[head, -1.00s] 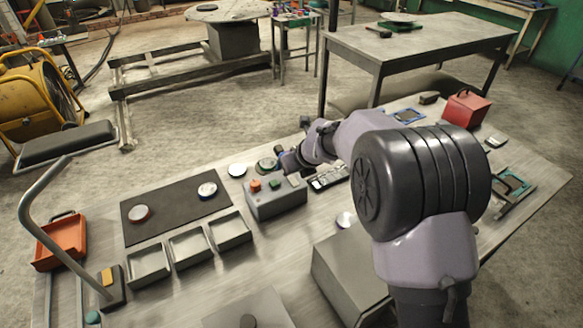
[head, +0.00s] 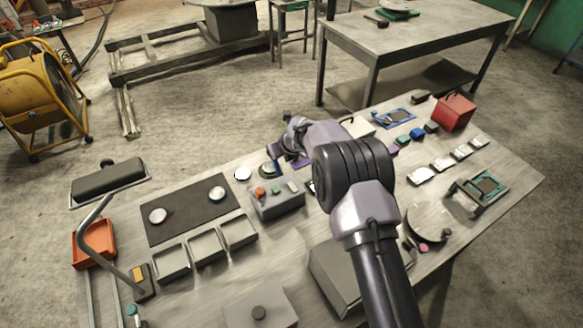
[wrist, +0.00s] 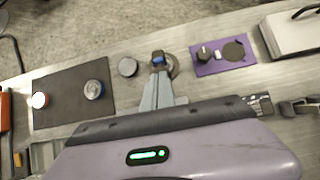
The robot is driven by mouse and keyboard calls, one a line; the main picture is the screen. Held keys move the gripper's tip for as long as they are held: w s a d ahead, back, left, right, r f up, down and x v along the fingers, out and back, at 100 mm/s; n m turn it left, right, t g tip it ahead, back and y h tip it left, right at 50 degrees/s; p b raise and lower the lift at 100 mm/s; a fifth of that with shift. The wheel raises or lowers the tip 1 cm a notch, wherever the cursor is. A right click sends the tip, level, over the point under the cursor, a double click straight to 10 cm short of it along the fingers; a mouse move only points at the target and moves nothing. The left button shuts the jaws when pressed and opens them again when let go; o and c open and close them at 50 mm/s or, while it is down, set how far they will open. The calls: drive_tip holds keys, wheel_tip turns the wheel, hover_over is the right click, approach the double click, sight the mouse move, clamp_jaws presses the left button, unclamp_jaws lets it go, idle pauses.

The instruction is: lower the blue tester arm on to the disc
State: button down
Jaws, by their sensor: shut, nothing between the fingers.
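A blue-framed tester (head: 384,121) lies near the back edge of the long workbench, to the right of my arm in the head view. It has a dark pad (head: 399,115) and a blue part at its left; the arm's exact angle and any disc on the pad are too small to tell.
A purple plate (wrist: 223,56) with a knob and dark round pad lies right of my gripper. A grey button box (head: 278,203), a dark mat (head: 188,212), a red box (head: 453,112) and a teal-framed tester (head: 488,185) share the bench.

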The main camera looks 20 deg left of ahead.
drive_tip(key=shift+w+a+f+b, duration=0.2)
drive_tip(key=shift+w+a, duration=0.3)
drive_tip(key=shift+a, duration=0.05)
drive_tip(key=shift+w+a+f+b, duration=0.15)
drive_tip(key=shift+w+a+b, duration=0.05)
drive_tip(key=shift+w+a, duration=0.3)
drive_tip(key=shift+w+a+f+b, duration=0.1)
drive_tip(key=shift+w+a+b, duration=0.25)
drive_tip(key=shift+a+b, duration=0.15)
drive_tip(key=p+v, duration=0.1)
drive_tip(key=v, duration=1.6)
drive_tip(key=shift+r, duration=0.25)
drive_tip(key=shift+s, duration=0.1)
